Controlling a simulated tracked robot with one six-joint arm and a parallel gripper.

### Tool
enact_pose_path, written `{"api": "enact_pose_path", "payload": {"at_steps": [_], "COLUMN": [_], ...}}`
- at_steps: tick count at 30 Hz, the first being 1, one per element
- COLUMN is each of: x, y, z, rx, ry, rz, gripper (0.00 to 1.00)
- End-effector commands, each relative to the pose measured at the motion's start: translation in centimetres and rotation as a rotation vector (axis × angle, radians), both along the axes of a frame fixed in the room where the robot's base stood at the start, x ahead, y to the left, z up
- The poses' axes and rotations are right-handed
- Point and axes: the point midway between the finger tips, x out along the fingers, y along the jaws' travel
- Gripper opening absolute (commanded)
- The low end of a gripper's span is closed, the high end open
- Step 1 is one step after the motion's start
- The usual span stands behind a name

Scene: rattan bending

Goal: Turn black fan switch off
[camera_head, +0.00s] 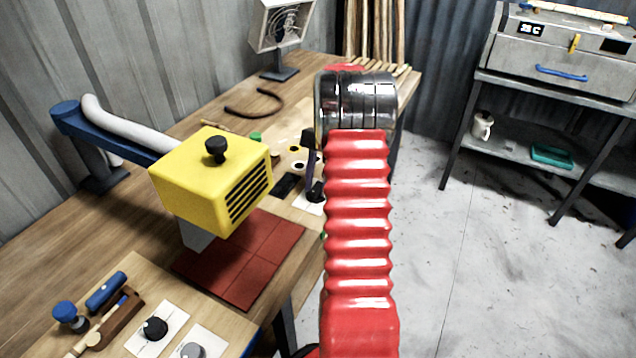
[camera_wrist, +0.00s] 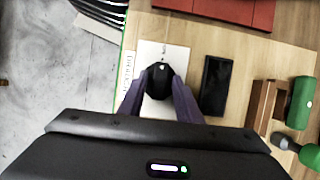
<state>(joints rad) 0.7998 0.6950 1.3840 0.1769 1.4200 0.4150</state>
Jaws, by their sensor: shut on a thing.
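In the wrist view a black knob (camera_wrist: 159,76) stands on a white plate (camera_wrist: 149,51) near the table's edge. My gripper (camera_wrist: 158,86) is shut on this knob, with one dark finger on each side of it. In the head view the knob (camera_head: 317,188) is partly hidden by my gripper (camera_head: 311,176), which reaches down to it. The white fan (camera_head: 283,25) stands at the back of the table. Whether it is running cannot be told.
A black flat block (camera_wrist: 215,84) lies right of the knob in the wrist view, with a brown wooden piece (camera_wrist: 262,106) and green tools (camera_wrist: 303,100) beyond. A yellow machine head (camera_head: 210,178) overhangs the red mat (camera_head: 250,266). Another black knob (camera_head: 154,328) is at front left.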

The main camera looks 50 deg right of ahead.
Motion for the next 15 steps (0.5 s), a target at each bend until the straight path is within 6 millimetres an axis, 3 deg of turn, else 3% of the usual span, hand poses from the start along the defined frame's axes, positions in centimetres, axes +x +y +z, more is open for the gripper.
{"api": "enact_pose_path", "payload": {"at_steps": [3,4,6,15], "x": [0.29,0.30,0.27,0.13], "y": [-0.16,-0.16,-0.16,-0.13], "z": [0.19,0.19,0.16,0.21], "rx": [-0.007,-0.007,-0.007,-0.003], "ry": [-0.010,-0.010,-0.009,-0.004], "rz": [-0.001,-0.001,0.000,-0.001], "gripper": [0.09,0.32,0.36,0.36]}}
